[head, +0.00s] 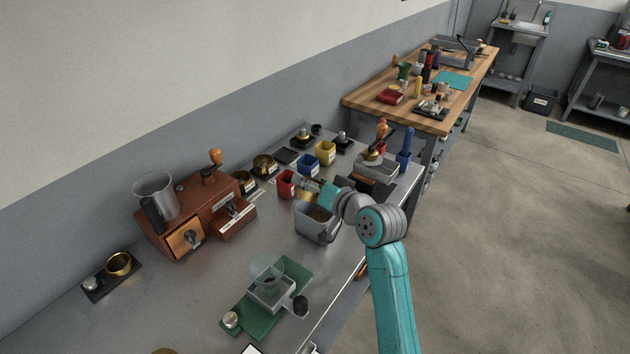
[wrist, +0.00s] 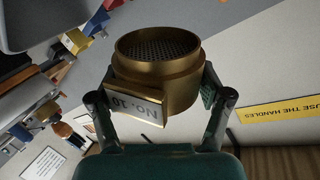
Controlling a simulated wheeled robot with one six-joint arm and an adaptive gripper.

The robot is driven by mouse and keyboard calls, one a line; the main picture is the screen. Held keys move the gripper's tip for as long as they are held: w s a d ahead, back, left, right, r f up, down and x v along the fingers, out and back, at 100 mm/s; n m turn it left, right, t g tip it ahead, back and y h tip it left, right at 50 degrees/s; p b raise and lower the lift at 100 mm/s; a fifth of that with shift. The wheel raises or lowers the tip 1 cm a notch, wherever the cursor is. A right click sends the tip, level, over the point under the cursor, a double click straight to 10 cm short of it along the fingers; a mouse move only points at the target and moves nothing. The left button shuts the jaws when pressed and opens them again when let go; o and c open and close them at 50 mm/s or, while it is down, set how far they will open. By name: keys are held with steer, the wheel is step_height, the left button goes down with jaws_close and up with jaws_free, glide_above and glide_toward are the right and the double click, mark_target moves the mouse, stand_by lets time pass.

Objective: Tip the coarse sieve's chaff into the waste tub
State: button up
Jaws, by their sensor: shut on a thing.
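My gripper (head: 318,187) is shut on a brass sieve with a block marked "No. 10". In the wrist view the sieve (wrist: 160,70) sits between the two fingers (wrist: 160,112), and its dark mesh shows inside the ring. I see no clear chaff on the mesh. In the head view a bit of the sieve (head: 305,196) shows by my fingers, mostly hidden; its tilt is hard to tell. A grey tub (head: 312,232) with brown matter inside stands on the metal bench just below my gripper. I cannot read a label on it.
Red (head: 286,184), blue (head: 308,163) and yellow (head: 326,152) bins stand behind my gripper. A brown wooden machine (head: 190,225) is at left. A green tray (head: 258,322) holds a grey box (head: 270,293) in front. The bench between them is fairly clear.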

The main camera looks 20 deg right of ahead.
steer(key=shift+s+a+n+t, duration=0.15)
steer(key=shift+n+t, duration=0.15)
steer(key=shift+n, duration=0.2)
steer(key=n+t, duration=0.1)
steer(key=n, duration=0.1)
steer(key=f+n+t, duration=0.1)
steer(key=n, duration=0.2)
steer(key=shift+f, duration=0.1)
stand_by(0.4)
